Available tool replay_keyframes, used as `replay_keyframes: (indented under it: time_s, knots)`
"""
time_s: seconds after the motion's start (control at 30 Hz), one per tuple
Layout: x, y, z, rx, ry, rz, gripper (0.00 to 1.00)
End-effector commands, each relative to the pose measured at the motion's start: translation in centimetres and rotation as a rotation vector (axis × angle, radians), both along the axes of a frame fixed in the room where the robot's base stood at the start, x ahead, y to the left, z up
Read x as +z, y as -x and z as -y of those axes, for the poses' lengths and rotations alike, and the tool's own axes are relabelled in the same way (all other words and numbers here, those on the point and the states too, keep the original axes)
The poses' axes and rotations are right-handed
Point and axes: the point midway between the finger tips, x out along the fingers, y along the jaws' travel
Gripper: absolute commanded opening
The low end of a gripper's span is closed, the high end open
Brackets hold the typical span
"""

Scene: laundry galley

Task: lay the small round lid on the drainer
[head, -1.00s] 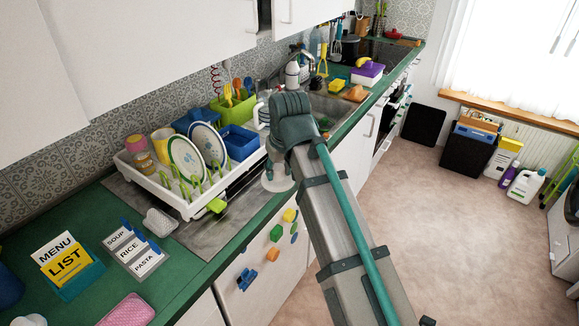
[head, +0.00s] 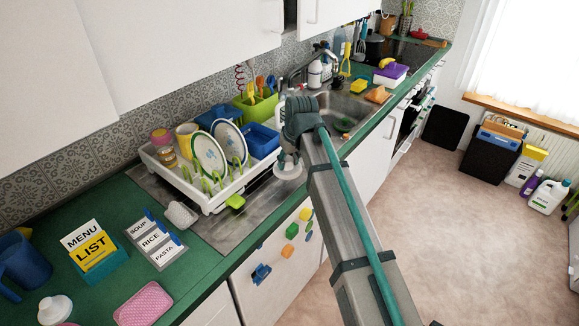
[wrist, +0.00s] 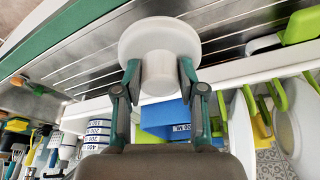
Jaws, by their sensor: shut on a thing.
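My gripper (head: 289,157) is shut on the knob of a small round white lid (head: 288,173). In the wrist view the lid (wrist: 160,35) is held between the two fingertips (wrist: 160,75), its disc facing away from me. The grooved steel drainer (wrist: 90,62) is behind the lid in that view. In the head view the steel drainer (head: 222,232) runs under and in front of the white dish rack (head: 215,204). The lid is just right of the rack's right end. The gap between lid and steel cannot be told.
Plates (head: 209,153), a yellow mug (head: 186,138) and a blue tub (head: 262,141) crowd the rack. A green-handled thing (head: 235,201) sticks out at its front. The sink (head: 343,112) lies beyond my arm. Bare steel shows along the rack's front.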

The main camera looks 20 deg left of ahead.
Motion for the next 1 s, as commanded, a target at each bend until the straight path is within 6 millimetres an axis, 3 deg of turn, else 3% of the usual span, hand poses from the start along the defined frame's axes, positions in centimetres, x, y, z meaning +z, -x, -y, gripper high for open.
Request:
replay_keyframes:
  time_s: [0.33, 0.6, 0.97, 1.0]
  knots:
    - [-2.0, -1.7, -0.4, 0.000, 0.000, 0.000, 0.00]
    - [-5.1, -1.7, -0.4, 0.000, 0.000, 0.000, 0.00]
    - [-5.5, -1.8, -0.4, 0.000, -0.001, 0.001, 0.00]
    - [-5.6, -1.8, -0.4, 0.000, -0.001, 0.001, 0.41]
